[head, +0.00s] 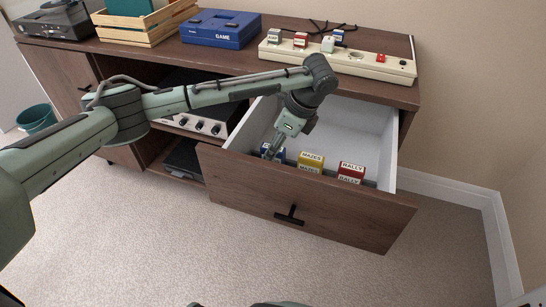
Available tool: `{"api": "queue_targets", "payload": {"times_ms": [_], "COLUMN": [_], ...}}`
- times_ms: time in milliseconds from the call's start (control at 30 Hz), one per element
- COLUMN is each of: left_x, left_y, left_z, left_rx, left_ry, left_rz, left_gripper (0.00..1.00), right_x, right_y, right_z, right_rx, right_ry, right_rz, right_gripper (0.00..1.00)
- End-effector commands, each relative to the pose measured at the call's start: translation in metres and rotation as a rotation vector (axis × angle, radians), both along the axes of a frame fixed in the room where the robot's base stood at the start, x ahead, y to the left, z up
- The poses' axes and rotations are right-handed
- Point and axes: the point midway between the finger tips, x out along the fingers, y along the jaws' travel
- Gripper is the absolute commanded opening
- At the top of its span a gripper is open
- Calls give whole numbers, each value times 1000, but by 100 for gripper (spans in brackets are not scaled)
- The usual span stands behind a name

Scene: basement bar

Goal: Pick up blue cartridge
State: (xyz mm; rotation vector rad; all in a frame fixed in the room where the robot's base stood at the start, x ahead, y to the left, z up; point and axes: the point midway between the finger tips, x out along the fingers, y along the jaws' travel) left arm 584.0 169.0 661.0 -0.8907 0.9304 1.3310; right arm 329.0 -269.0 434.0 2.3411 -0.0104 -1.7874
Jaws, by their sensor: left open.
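The blue cartridge (281,156) stands in the open drawer (290,203), at the left end of a row near the drawer's front. My left gripper (270,154) is open and reaches down into the drawer at the blue cartridge. It covers part of the cartridge, and I cannot tell whether the fingers touch it. To the right in the same row stand a yellow cartridge (311,161) labelled MAZES and a red cartridge (351,172) labelled RALLY. My right gripper is not in view.
The cabinet top (225,60) holds a blue GAME case (221,29), a wooden crate (148,28) and a beige power strip (372,66) with plugs. The drawer's back area is bare. A teal bin (36,119) stands at the far left.

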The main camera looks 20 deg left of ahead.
Motion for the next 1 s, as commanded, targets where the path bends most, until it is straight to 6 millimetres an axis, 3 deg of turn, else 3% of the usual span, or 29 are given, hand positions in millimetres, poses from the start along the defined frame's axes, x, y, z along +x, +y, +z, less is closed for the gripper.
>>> {"api": "queue_targets", "payload": {"times_ms": [100, 467, 767, 1000], "left_x": [0, 0, 0, 1], "left_y": [0, 0, 0, -1], "left_z": [0, 1, 2, 37], "left_rx": [0, 0, 0, -2], "left_ry": [0, 0, -1, -4], "left_rz": [0, 0, 1, -1], "left_gripper": [44, 0, 0, 0], "right_x": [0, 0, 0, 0], "right_y": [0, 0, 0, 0], "right_z": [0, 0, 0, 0], "right_rx": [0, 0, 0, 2], "right_ry": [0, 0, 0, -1], "right_rz": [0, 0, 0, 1], "right_gripper": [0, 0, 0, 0]}}
